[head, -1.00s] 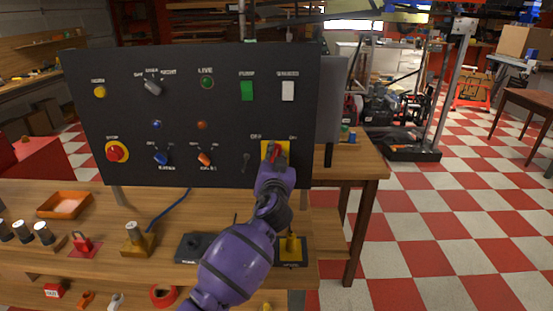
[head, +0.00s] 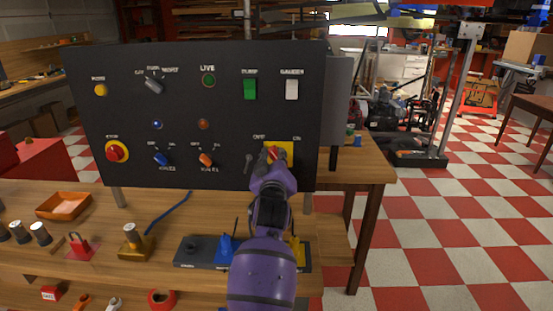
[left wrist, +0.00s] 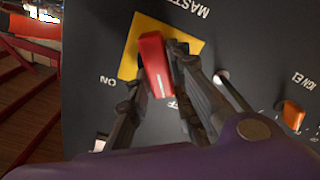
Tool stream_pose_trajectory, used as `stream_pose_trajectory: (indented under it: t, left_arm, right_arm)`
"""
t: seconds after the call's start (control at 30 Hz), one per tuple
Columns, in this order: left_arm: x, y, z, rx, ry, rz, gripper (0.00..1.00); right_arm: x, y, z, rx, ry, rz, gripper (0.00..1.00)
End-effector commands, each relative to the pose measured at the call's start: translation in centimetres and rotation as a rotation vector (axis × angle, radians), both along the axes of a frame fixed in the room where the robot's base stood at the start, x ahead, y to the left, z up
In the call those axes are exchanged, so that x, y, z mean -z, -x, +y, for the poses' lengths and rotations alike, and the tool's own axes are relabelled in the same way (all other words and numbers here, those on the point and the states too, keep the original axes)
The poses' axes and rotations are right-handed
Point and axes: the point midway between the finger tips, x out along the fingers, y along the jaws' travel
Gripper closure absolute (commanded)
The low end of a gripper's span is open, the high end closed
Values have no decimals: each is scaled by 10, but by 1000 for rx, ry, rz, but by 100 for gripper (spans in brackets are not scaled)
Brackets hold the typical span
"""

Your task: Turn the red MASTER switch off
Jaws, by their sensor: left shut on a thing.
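The red MASTER switch (head: 272,153) sits on a yellow plate (head: 287,149) at the lower right of the black panel, below OFF and ON labels. In the left wrist view its red handle (left wrist: 155,65) stands over the yellow plate (left wrist: 130,62). Its near end points close to the partly hidden OFF label, a little to the ON side. My left gripper (head: 270,160) is shut on the handle. In the left wrist view its dark fingers (left wrist: 158,88) lie on both sides of it. The gripper hides part of the switch in the head view. My right gripper is out of view.
The black panel (head: 120,70) holds a red STOP button (head: 116,151), an orange IGN knob (head: 206,159), a key switch (head: 248,162) and green (head: 250,89) and white (head: 292,89) rockers. The wooden bench (head: 100,195) below carries an orange tray (head: 64,205) and several small parts.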

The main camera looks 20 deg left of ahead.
Motion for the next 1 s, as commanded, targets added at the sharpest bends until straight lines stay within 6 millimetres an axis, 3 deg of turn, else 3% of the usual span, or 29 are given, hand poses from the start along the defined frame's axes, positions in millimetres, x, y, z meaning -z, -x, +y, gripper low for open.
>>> stream_pose_trajectory:
  t: [0.4, 0.93, 0.97, 1.0]
  left_arm:
    - [2, 0, 1, 1, 170, -46, 100]
    - [3, 0, 1, 1, 192, -51, 100]
    - [3, 0, 1, 1, 191, -51, 76]
    - [3, 0, 1, 1, 191, -51, 71]
  right_arm:
    - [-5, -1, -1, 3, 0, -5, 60]
    - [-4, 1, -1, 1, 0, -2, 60]
    - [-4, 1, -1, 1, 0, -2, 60]
    - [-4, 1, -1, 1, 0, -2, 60]
